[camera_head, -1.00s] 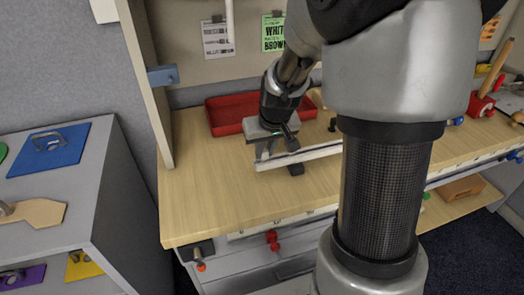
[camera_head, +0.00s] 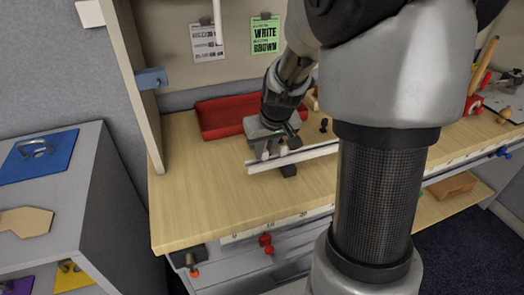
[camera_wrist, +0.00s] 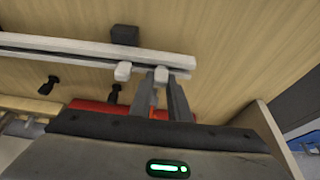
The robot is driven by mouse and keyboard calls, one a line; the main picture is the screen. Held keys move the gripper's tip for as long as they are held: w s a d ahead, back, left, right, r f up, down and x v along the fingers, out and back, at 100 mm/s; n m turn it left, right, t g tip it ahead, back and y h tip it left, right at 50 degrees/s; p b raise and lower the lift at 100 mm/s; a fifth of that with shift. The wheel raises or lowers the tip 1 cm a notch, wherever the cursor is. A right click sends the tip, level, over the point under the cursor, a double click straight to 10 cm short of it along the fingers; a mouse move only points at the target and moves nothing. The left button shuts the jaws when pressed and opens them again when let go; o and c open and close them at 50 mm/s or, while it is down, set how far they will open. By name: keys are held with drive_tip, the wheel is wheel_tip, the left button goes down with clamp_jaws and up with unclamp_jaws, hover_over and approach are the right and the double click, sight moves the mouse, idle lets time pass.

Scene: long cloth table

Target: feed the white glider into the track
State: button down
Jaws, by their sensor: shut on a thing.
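The white track (camera_head: 318,152) is a long rail running left to right over the wooden table; it also shows in the wrist view (camera_wrist: 60,43). Its free end is at the left in the head view and at the right in the wrist view. My gripper (camera_head: 272,154) is at the track near this end. In the wrist view my gripper (camera_wrist: 162,90) is shut on a small white glider (camera_wrist: 160,77), at the track's edge a little inward from the end. Another white glider (camera_wrist: 123,71) sits at the track beside it. How deep the held glider sits is hidden.
A black block (camera_wrist: 125,35) is under the track. A red tray (camera_head: 220,117) lies behind my gripper. Small black pieces (camera_wrist: 48,85) stand near the track. The table (camera_head: 205,200) is clear at the front left. A wooden side panel rises at the left.

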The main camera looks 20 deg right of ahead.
drive_tip(key=shift+d+b, duration=0.35)
drive_tip(key=shift+d, duration=0.5)
drive_tip(key=c, duration=1.6)
unclamp_jaws()
